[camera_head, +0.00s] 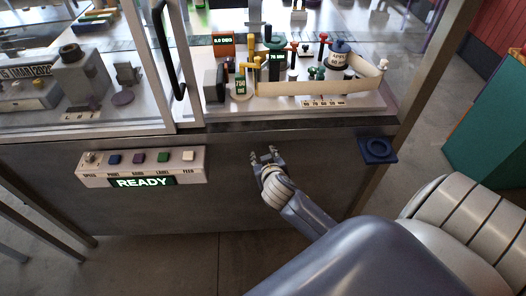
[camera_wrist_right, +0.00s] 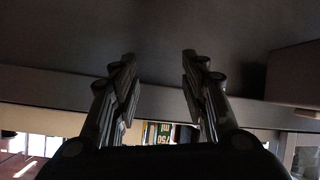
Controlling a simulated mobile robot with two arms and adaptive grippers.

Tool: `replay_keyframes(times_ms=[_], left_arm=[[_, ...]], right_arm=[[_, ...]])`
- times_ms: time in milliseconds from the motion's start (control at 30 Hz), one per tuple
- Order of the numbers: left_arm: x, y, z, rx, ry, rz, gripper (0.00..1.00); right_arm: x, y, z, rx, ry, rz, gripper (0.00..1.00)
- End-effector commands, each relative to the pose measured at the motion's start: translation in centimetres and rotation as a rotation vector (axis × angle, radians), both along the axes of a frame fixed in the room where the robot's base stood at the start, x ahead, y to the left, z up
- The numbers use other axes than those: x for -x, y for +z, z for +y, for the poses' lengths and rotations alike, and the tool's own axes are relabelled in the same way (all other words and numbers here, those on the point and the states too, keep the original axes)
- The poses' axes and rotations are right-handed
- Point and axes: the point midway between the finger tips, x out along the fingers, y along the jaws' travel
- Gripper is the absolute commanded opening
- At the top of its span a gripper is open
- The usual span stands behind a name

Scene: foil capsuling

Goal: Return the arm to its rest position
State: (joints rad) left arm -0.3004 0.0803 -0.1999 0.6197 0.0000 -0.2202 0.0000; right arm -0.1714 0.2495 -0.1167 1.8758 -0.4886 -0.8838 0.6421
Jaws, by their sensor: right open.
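My right arm comes in from the lower right of the head view. Its gripper (camera_head: 266,156) is in front of the machine's grey front panel (camera_head: 225,160), to the right of the button box. The gripper is open and nothing shows between its fingers. In the right wrist view the two fingers of the gripper (camera_wrist_right: 158,85) stand well apart, with a dark grey surface beyond them. I cannot tell how close the fingertips are to the panel. My left gripper is in neither view.
A button box (camera_head: 190,157) with a green READY display (camera_head: 142,182) is on the panel left of the gripper. A dark blue holder (camera_head: 377,150) juts out at the right. Above are a glass-fronted enclosure and a bench (camera_head: 290,108) with several bottle-handling parts. Floor lies clear below.

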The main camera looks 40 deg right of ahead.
Motion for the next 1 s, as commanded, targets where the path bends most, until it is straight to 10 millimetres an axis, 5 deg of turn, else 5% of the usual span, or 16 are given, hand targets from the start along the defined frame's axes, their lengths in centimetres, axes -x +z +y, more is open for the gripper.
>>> replay_keyframes(times_ms=[733, 867, 1000], left_arm=[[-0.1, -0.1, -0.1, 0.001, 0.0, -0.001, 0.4], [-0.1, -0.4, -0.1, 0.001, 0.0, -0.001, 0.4], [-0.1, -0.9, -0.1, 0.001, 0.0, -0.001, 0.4]], right_arm=[[-0.3, -1.2, 0.1, 0.007, 0.001, 0.016, 0.41], [0.9, -6.1, 0.8, 0.002, 0.04, 0.102, 0.41], [4.4, -15.3, 2.3, -0.016, 0.12, 0.262, 0.41]])
